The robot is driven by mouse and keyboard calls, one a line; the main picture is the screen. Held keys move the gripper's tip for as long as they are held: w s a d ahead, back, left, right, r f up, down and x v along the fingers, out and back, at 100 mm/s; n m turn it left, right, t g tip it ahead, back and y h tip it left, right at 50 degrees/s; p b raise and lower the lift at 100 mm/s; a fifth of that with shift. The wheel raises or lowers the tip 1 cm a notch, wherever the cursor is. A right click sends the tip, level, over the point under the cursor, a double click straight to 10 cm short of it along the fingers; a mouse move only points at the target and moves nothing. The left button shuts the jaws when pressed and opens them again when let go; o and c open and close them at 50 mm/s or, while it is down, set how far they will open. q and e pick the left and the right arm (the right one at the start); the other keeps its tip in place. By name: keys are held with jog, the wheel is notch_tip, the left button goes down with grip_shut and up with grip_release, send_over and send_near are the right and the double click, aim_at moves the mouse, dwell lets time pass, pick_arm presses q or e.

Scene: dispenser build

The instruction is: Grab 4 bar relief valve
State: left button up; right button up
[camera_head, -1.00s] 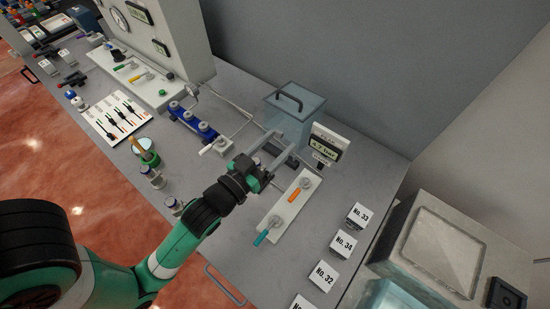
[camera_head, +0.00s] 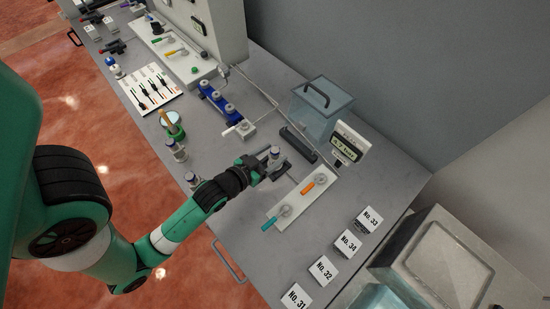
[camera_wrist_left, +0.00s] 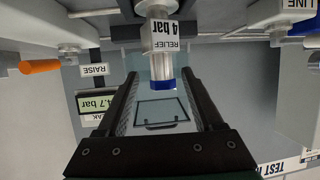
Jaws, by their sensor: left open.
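The relief valve (camera_wrist_left: 161,45) is a metal cylinder with a white label reading "RELIEF 4 bar" and a blue band at one end. It sits in the upper middle of the left wrist view, which looks upside down. In the head view the valve (camera_head: 274,153) shows small at the gripper's tips. My left gripper (camera_head: 274,164) is open. In the left wrist view its dark fingers (camera_wrist_left: 160,77) lie on either side of the valve's blue-banded end, with a gap visible on both sides. My right gripper is in neither view.
A clear box with a dark handle (camera_head: 320,107) stands behind the gripper. A small display (camera_head: 348,142) is to its right. A white plate with orange and teal levers (camera_head: 293,203) lies near the gripper. Numbered blocks (camera_head: 347,243) stand at the front right. Blue valve holders (camera_head: 219,103) are to the left.

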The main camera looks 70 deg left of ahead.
pick_arm(q)
jog(key=b+x, duration=0.1)
jog(key=x, duration=0.4)
jog(key=shift+a+f, duration=0.1)
jog(key=shift+a, duration=0.05)
grip_shut()
